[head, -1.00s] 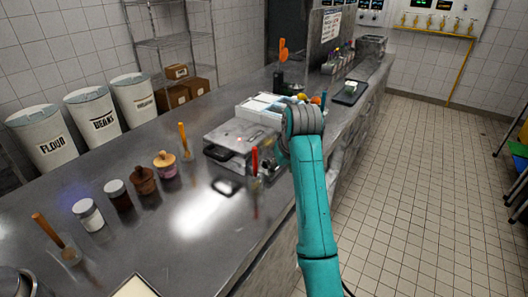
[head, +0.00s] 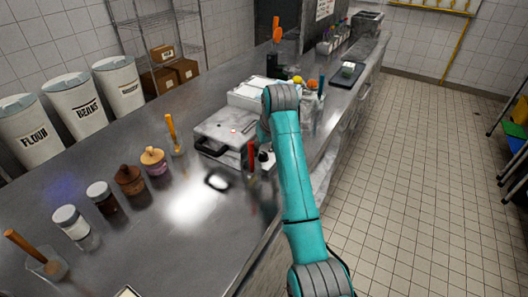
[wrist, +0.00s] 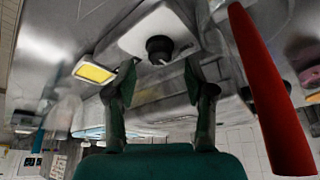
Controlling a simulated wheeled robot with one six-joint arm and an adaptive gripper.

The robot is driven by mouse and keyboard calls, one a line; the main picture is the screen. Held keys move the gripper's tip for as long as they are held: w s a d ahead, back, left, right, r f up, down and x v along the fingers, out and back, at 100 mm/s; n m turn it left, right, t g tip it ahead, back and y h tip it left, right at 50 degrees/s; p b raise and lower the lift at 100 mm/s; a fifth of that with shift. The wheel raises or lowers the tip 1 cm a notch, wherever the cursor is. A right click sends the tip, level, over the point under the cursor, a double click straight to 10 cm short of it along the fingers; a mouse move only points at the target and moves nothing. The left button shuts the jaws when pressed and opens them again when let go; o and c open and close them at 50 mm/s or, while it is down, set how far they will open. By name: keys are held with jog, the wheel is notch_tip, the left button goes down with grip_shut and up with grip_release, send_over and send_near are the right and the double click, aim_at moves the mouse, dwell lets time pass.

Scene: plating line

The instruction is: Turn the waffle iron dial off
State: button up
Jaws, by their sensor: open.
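The waffle iron (head: 222,126) is a grey metal box with a black front handle, standing shut on the steel counter. Its dial (wrist: 159,48) is a round black knob on a pale panel in the wrist view. A small pale mark shows at the dial's right edge; I cannot tell which setting it points to. My gripper (wrist: 160,77) is open and empty, its two fingers just short of the dial and apart from it, with the dial roughly between them in the picture. In the head view my arm hides most of the gripper.
A red-handled utensil (wrist: 268,90) stands close to the right of my gripper; its handle also shows in the head view (head: 251,155). A lit yellow panel (wrist: 95,73) is left of the dial. Several jars, including a white-lidded one (head: 70,221), line the counter. The floor aisle (head: 420,170) is clear.

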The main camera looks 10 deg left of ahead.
aim_at(264, 154)
jog(key=shift+x, duration=1.45)
grip_shut()
jog(key=n+y, duration=0.1)
jog(key=n, duration=0.2)
jog(key=n+g, duration=0.1)
jog(key=n, duration=0.2)
jog(key=shift+w+d+g+y, duration=0.2)
jog(key=shift+g+y, duration=0.1)
jog(key=shift+y, duration=0.1)
jog(key=n+g, duration=0.1)
jog(key=n, duration=0.2)
jog(key=n+g, duration=0.1)
jog(key=n, duration=0.1)
jog(key=shift+w+n, duration=0.15)
jog(key=shift+n, duration=0.25)
